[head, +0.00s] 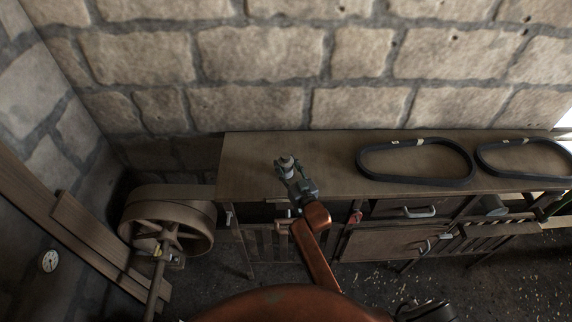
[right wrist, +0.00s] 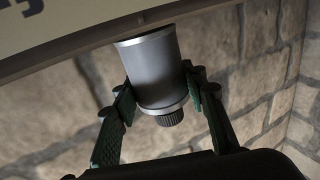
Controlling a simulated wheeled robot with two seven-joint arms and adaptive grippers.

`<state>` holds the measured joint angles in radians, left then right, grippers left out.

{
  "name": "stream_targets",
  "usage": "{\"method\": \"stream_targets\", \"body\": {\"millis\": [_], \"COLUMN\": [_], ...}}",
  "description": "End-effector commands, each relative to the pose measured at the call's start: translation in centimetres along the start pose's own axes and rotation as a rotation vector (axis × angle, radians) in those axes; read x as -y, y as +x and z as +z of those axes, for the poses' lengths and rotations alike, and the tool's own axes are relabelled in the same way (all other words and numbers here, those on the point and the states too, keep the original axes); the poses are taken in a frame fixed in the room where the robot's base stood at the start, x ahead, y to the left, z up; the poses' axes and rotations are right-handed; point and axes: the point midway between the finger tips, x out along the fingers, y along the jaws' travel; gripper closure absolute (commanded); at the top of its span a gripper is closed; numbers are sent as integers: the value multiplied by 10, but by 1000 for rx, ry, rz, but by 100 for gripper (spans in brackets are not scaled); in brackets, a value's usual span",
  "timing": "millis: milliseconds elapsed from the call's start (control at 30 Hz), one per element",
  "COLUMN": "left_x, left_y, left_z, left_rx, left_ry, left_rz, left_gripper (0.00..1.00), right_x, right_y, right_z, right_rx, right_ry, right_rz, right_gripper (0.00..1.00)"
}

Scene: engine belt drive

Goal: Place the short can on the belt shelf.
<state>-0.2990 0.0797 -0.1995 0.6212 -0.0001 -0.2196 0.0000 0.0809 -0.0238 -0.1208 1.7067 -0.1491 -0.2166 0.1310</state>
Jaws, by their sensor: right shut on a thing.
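The short can (head: 287,163) is a small grey metal cylinder. My right gripper (head: 290,172) is shut on it above the front left part of a wooden bench top (head: 325,160); I cannot tell how high. In the right wrist view the can (right wrist: 150,65) sits between the two green fingers (right wrist: 160,95), with a dark ribbed knob at its lower end. Its upper end meets a curved pale surface in the picture; contact is unclear. Two black belts (head: 362,172) (head: 484,165) lie on the bench top. My left gripper is not in view.
A large wooden pulley wheel (head: 137,213) stands left of the bench. Drawers and doors with handles (head: 420,212) are below the top. A stone wall (head: 250,60) rises behind it. The bench top between the can and the nearer belt is clear.

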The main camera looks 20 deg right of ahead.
Motion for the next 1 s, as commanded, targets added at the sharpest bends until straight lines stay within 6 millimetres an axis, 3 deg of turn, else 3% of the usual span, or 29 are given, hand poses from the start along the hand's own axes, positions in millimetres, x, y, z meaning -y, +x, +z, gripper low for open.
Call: {"method": "stream_targets", "body": {"millis": [433,467,500,700,1000], "left_x": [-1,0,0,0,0], "left_y": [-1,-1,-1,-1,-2], "left_z": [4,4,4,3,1], "left_rx": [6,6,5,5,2], "left_ry": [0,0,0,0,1], "left_rz": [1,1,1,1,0], "left_gripper": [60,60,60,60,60], "right_x": [0,0,0,0,0], "right_y": [0,0,0,0,0], "right_z": [9,9,9,9,6], "right_rx": [-4,-3,-3,-3,-3], "right_ry": [0,0,0,0,0], "right_rz": [-1,0,0,0,0], "right_gripper": [87,59,56,43,43]}}
